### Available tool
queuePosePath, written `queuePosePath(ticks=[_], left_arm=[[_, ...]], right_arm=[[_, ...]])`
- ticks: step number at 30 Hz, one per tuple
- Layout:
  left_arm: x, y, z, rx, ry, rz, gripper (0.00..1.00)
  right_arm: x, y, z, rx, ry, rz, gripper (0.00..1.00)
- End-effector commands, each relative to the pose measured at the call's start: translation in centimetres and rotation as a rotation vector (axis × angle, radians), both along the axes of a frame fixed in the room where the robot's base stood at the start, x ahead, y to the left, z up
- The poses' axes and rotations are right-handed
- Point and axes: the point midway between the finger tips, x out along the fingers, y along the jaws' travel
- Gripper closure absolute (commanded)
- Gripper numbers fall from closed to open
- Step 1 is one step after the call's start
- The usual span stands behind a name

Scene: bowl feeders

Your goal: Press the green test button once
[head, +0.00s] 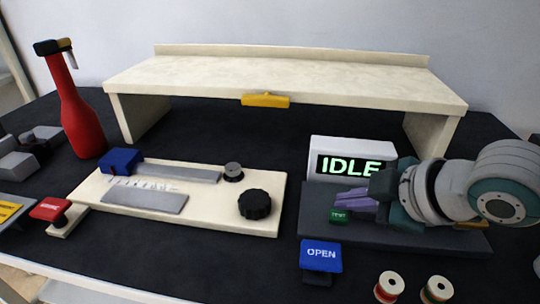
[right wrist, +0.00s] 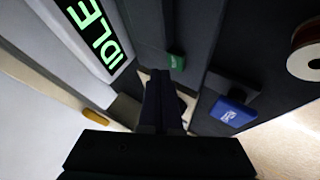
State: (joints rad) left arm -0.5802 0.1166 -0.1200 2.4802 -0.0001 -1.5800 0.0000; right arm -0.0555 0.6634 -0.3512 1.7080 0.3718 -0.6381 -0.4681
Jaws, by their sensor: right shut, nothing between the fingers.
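The green test button (head: 339,216) sits on the dark base (head: 400,237) at the right of the bench, below a white display box (head: 318,150) whose screen reads IDLE. In the right wrist view the green button (right wrist: 176,62) lies just beyond the fingertips. My right gripper (head: 349,200) comes in from the right, with its fingers shut and empty, close behind and above the button. A small gap seems to show between them, but I cannot tell its depth. The right wrist view also shows the shut fingers (right wrist: 160,80). My left gripper is not in view.
A blue OPEN paddle (head: 321,256) stands in front of the base, with two spools (head: 389,287) (head: 436,289) to its right. A cream board (head: 235,210) with a black knob (head: 254,204) is left. A cream shelf (head: 290,75) spans behind. A red bottle (head: 78,115) stands far left.

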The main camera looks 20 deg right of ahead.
Motion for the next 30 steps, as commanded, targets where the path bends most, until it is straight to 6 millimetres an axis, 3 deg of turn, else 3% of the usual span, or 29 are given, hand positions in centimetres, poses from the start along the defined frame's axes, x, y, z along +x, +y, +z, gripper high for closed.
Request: queuePosePath(ticks=[30], left_arm=[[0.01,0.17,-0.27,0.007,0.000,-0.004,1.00]], right_arm=[[0.00,0.01,-0.87,0.000,0.000,0.000,1.00]])
